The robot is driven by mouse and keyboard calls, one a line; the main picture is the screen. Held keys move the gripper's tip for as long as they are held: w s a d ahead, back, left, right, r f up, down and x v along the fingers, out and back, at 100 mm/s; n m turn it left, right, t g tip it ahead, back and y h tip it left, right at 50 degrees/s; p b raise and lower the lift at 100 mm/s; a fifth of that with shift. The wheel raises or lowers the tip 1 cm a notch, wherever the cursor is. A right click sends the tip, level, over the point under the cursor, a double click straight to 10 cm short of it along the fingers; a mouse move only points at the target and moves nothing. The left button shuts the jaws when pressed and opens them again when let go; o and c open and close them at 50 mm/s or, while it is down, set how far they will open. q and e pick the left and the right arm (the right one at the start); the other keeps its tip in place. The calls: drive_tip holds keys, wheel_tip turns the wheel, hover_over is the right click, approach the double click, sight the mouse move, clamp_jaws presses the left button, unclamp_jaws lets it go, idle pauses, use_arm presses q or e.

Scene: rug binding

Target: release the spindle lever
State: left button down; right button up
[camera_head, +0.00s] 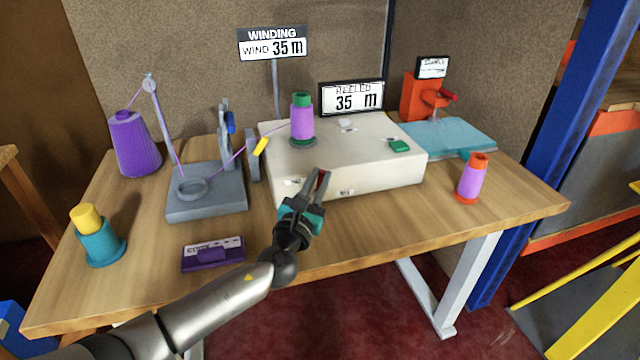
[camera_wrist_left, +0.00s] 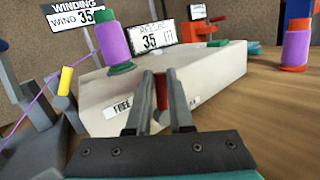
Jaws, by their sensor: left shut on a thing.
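The spindle lever (camera_wrist_left: 161,87) is a small red handle at the front of the cream winding box (camera_wrist_left: 222,84). My left gripper (camera_head: 318,181) is shut on the lever, with one finger on each side of it. The lever points roughly upright in the left wrist view. A label reading FREE (camera_wrist_left: 122,107) is on the box front to its left, and a second label (camera_wrist_left: 194,101) is to its right. A purple spool with green ends (camera_head: 302,121) stands on the box top. My right gripper is not in view.
A sign reads WIND 35 m (camera_head: 272,45) and a display reads 35 m (camera_head: 351,98). A purple cone (camera_head: 135,145) and a grey thread stand (camera_head: 206,200) are on the left. A purple and orange spool (camera_head: 472,180) stands right. The front right table (camera_head: 400,235) is clear.

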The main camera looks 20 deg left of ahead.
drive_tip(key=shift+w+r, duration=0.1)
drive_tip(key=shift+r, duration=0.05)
use_arm(q)
drive_tip(key=c, duration=0.8)
unclamp_jaws()
drive_tip(key=shift+s+f, duration=0.1)
drive_tip(key=shift+s, duration=0.55)
drive_tip(key=s, duration=0.4)
drive_tip(key=s+f+p, duration=0.1)
drive_tip(key=s, duration=0.4)
drive_tip(key=s+f+p, duration=0.1)
drive_tip(key=s, duration=0.3)
drive_tip(key=shift+s+a, duration=0.2)
drive_tip(key=shift+s, duration=0.2)
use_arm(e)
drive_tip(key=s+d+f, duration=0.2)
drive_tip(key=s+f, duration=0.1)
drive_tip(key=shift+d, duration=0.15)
